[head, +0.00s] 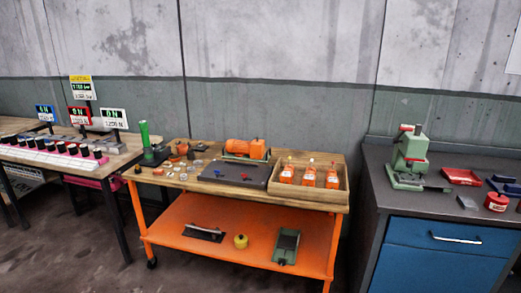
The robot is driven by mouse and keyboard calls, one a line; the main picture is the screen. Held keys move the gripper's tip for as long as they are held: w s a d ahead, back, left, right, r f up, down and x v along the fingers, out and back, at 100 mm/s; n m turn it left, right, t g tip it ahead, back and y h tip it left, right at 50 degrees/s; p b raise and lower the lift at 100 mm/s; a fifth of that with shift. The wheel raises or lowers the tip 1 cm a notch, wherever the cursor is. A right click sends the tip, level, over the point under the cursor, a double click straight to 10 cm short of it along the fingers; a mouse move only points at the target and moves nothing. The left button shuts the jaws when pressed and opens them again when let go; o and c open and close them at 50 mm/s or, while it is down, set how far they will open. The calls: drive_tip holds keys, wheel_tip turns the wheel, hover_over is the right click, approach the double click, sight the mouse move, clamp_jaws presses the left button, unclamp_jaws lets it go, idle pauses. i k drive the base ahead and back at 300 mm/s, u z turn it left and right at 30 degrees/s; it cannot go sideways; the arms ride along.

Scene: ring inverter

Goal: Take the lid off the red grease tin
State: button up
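A small round red tin (496,202) stands on the dark top of the blue cabinet at the far right of the head view. It has a small dark knob or fitting on its top, and a pale mark on its side. It looks closed, but it is too small to tell where a lid meets the body. My gripper is not in this view.
The dark cabinet top (440,212) also bears a green press (410,158), a red tray (461,177) and small blue pieces (504,179). An orange cart (240,239) with bottles in a wooden box (338,196) stands left. Floor is clear in front.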

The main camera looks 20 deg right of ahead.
sight(498, 197)
drive_tip(key=z, duration=0.5)
drive_tip(key=i, duration=0.55)
drive_tip(key=z, duration=0.75)
drive_tip(key=i, duration=0.4)
drive_tip(key=z, duration=0.15)
